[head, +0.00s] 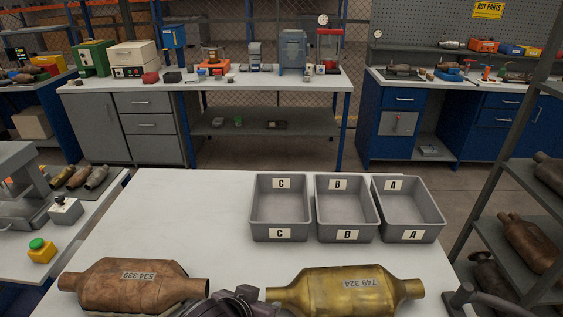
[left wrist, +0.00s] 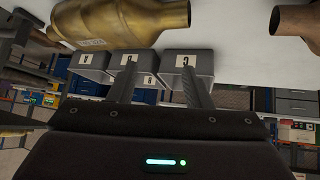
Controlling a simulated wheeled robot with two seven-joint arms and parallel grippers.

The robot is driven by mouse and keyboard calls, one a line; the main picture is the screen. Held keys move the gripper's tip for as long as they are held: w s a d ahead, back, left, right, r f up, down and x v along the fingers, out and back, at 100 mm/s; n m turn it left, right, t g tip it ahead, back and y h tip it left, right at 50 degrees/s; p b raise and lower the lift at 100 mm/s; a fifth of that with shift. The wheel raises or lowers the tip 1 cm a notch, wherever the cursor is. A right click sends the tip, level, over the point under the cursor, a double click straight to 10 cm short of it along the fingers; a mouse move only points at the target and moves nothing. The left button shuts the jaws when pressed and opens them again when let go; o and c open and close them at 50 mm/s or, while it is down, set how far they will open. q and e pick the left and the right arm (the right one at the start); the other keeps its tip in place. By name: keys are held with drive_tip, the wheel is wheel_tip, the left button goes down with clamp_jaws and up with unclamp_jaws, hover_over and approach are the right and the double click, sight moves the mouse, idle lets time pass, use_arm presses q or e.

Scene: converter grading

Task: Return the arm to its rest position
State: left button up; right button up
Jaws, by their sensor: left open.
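My left gripper (head: 236,302) shows at the bottom edge of the head view, between the two converters and only partly in frame. In the left wrist view its fingers (left wrist: 157,66) are spread apart with nothing held between them. A copper-brown converter (head: 128,285) marked 534 339 lies on the white table to its left. A gold converter (head: 345,292) marked 749 324 lies to its right and also shows in the left wrist view (left wrist: 120,18). My right gripper cannot be made out.
Grey bins C (head: 281,208), B (head: 346,208) and A (head: 408,209) stand empty at the table's back right. The white table (head: 180,215) is clear at its back left. A shelf rack (head: 520,200) with converters stands right. A yellow box with a green button (head: 41,250) stands left.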

use_arm(q)
drive_tip(key=s+a+f+n+g+y, duration=0.1)
drive_tip(key=s+a+f+g+y, duration=0.15)
drive_tip(key=s+a, duration=0.4)
drive_tip(key=s+a+f+n+g+y, duration=0.1)
drive_tip(key=s+a+f+g, duration=0.2)
drive_tip(key=a, duration=0.6)
wheel_tip(320, 180, down, 31)
drive_tip(key=s+b, duration=0.1)
drive_tip(key=s, duration=0.2)
drive_tip(key=s+a+f+g+b, duration=0.1)
drive_tip(key=s+a+f, duration=0.2)
drive_tip(key=s+f, duration=1.6)
drive_tip(key=shift+s+f+m, duration=0.2)
drive_tip(key=shift+f+m, duration=0.1)
drive_tip(key=shift+f, duration=0.1)
